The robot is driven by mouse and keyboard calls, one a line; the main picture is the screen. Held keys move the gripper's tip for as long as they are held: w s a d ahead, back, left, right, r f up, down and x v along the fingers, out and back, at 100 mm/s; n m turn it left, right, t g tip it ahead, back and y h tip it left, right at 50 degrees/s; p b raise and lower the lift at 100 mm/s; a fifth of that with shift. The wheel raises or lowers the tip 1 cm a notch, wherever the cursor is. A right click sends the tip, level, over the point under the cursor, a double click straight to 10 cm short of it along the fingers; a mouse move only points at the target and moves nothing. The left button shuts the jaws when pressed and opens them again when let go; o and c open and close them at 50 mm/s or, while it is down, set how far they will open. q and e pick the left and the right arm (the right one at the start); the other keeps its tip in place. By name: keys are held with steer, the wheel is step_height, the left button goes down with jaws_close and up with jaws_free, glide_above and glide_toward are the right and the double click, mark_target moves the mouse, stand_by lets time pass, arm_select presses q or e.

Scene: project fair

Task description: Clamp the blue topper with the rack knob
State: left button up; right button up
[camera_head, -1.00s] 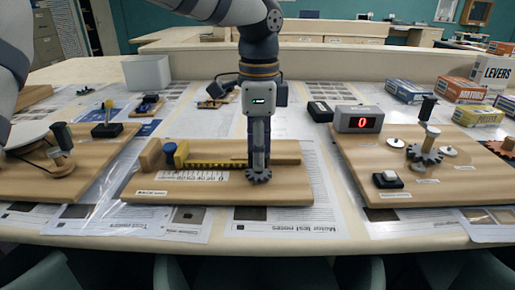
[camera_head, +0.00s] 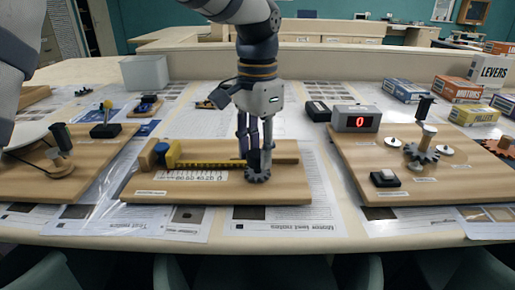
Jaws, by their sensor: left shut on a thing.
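The blue topper (camera_head: 160,150) stands at the left end of the middle wooden board, between a fixed wooden block (camera_head: 146,157) and the yellow end of the rack (camera_head: 174,152). The topper sits close against both; any thin gap is too small to tell. The yellow toothed rack (camera_head: 205,164) runs right to a dark gear (camera_head: 258,178). My left gripper (camera_head: 254,155) points down above the gear, turned sideways, and is shut on the rack knob, which its fingers mostly hide. My right gripper is not in view.
Colored boxes (camera_head: 458,89) stand at the back right, a pale bin (camera_head: 145,72) at the back left. Printed sheets lie around the boards.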

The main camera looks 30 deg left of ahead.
mark_target(257, 153)
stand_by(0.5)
arm_select(q)
steer(key=o, duration=1.2)
steer(key=shift+c, duration=0.2)
step_height(257, 153, up, 12)
